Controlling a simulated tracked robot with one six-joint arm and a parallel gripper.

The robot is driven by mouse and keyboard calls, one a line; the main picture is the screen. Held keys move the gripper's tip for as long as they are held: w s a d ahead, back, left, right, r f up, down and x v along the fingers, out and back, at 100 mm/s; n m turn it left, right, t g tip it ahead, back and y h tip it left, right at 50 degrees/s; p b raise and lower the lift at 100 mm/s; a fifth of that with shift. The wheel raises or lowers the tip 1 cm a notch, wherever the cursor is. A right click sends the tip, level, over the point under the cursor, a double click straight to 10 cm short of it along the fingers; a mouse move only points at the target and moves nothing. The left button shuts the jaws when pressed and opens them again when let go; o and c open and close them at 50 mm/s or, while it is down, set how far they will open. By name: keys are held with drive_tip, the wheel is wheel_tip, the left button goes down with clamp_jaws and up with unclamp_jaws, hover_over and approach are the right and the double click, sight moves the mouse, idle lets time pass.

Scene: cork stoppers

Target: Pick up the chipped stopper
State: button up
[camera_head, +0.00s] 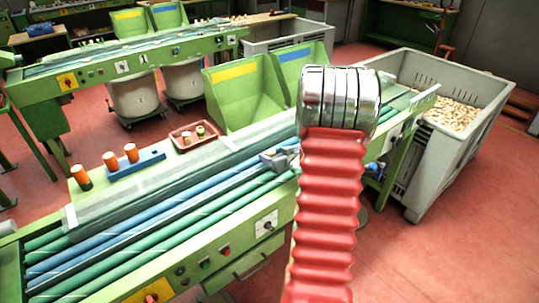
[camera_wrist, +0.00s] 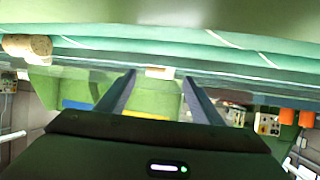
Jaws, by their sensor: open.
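In the wrist view, a tan cork stopper (camera_wrist: 36,47) lies by the rollers at the upper left, partly cut off by the frame. I cannot tell whether it is chipped. A small pale piece (camera_wrist: 160,72) shows beyond the gap between my fingertips; it is too small to identify. My gripper (camera_wrist: 160,78) is open, its two dark fingers apart with nothing held between them. In the head view my gripper (camera_head: 279,158) is over the rollers, partly hidden by my arm. Small cork-coloured pieces (camera_head: 200,130) sit in a red-brown tray (camera_head: 178,142) left of it.
Orange cylinders (camera_head: 110,161) stand in a blue holder (camera_head: 148,162), with another orange one (camera_head: 80,177) beside it. Green bins (camera_head: 236,98) stand behind the roller table (camera_head: 130,262). A grey crate (camera_head: 437,160) of corks is at right. The left rollers look clear.

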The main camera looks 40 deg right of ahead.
sight(269, 152)
drive_tip(key=shift+x, duration=1.55)
drive_tip(key=c, duration=1.1)
drive_tip(key=shift+r, duration=0.15)
wheel_tip(269, 152, up, 10)
